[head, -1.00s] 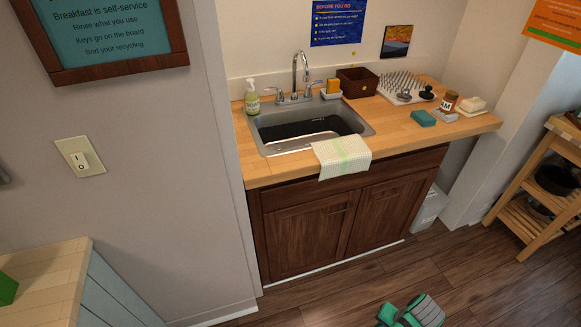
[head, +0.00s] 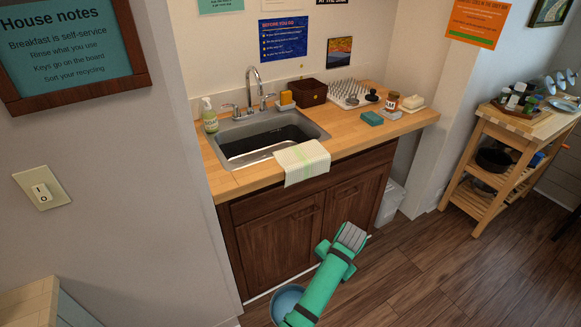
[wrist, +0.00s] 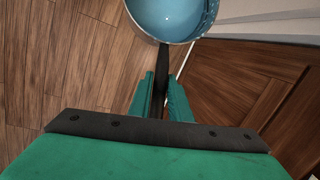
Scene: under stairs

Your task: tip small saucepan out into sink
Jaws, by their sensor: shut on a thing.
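The small saucepan (wrist: 168,15) is blue with a dark handle, cut off by the top edge of the wrist view. My gripper (wrist: 161,92) is shut on its dark handle. In the head view the saucepan (head: 287,303) shows low in front of the cabinet, partly behind my green arm. Bluish contents or a shiny blue inside show in it; I cannot tell which. The sink (head: 262,136) is set in the wooden counter, above and behind the saucepan. Its basin looks dark, with a pale band at its front. The fingertips are hidden in the head view.
A checked towel (head: 301,163) hangs over the counter's front edge. A soap bottle (head: 209,117), faucet (head: 254,92), brown box (head: 306,92) and spiked drying rack (head: 350,94) stand around the sink. A wooden cart (head: 508,150) is at right. Wall juts out at left.

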